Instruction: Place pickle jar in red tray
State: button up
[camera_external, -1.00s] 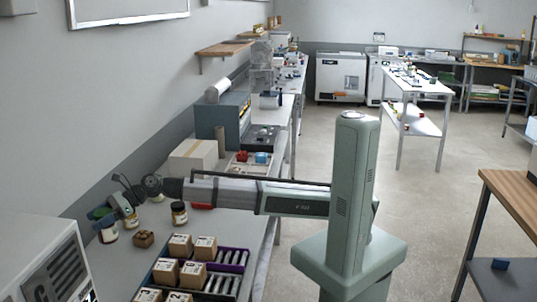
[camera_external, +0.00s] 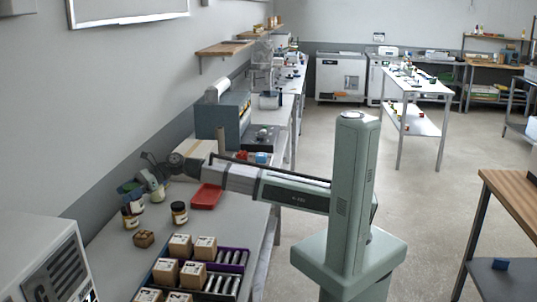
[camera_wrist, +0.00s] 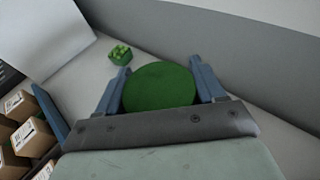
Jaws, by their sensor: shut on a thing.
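The pickle jar (camera_wrist: 158,87) shows from above in the wrist view as a round green lid. It sits between the two blue fingers of my gripper (camera_wrist: 160,88), which is shut on it. In the external view my gripper (camera_external: 143,187) is over the left part of the bench. The held jar is partly hidden there by the fingers and hard to tell from the jar below. The red tray (camera_external: 207,196) lies flat on the bench to the right of my gripper, partly behind my arm; it does not show in the wrist view.
A dark-lidded jar (camera_external: 180,212) stands in front of the tray. Another jar (camera_external: 131,221) stands to its left. A small brown box (camera_external: 144,239) and a crate of cartons (camera_external: 190,268) are nearer.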

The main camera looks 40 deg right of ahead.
jog(key=w+d, duration=0.3)
jog(key=d, duration=0.9)
jog(key=w+d, duration=0.3)
jog(key=d, duration=0.8)
jog(key=w+d, duration=0.3)
jog(key=d, duration=0.9)
jog(key=shift+a+f, duration=0.15)
jog(key=shift+f, duration=4.3)
jog(key=shift+f, duration=0.1)
jog(key=o, duration=1.4)
jog(key=shift+o, duration=0.2)
jog(key=v, duration=1.2)
